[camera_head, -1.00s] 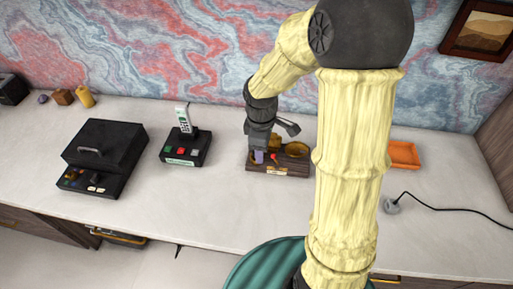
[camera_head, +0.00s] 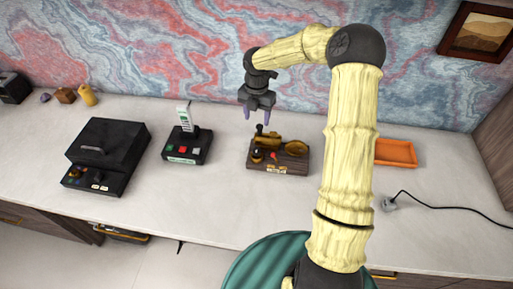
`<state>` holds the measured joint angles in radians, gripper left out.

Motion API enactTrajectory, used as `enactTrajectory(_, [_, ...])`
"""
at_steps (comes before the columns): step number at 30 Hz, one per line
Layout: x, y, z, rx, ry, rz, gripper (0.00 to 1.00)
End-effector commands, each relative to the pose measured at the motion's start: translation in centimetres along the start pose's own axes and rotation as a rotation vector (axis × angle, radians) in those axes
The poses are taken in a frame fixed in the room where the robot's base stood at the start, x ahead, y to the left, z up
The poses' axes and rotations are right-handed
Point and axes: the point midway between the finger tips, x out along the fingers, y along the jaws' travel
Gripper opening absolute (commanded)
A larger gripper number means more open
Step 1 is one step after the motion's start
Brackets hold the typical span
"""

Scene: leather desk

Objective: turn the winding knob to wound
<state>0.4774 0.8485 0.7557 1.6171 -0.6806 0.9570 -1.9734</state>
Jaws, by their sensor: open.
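A small wooden device (camera_head: 290,168) with brass parts stands on the desk near the middle. It carries a brass dish (camera_head: 296,148), a brass cylinder, a small red piece (camera_head: 274,156) and a short brass knob (camera_head: 257,155) at its front left. I cannot tell for sure which part is the winding knob, or read its setting. My gripper (camera_head: 261,113) points down above and behind the device's left part. Its two purple fingertips are apart, with nothing between them. It is clear of the device.
An orange tray (camera_head: 397,153) lies to the right, partly behind my arm. A grey plug with a black cable (camera_head: 389,204) lies at front right. Desk space before the device is clear.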

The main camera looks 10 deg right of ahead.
Motion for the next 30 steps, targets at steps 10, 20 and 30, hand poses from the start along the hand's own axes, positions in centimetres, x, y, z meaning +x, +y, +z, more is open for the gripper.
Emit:
enactTrajectory(10, [1.3,0.0,-0.1,0.0,0.001,-0.001,0.53])
enactTrajectory(20, [6.7,0.0,-0.1,0.001,0.003,-0.002,0.53])
enactTrajectory(30, [12.7,0.0,-0.2,0.003,0.004,-0.002,0.53])
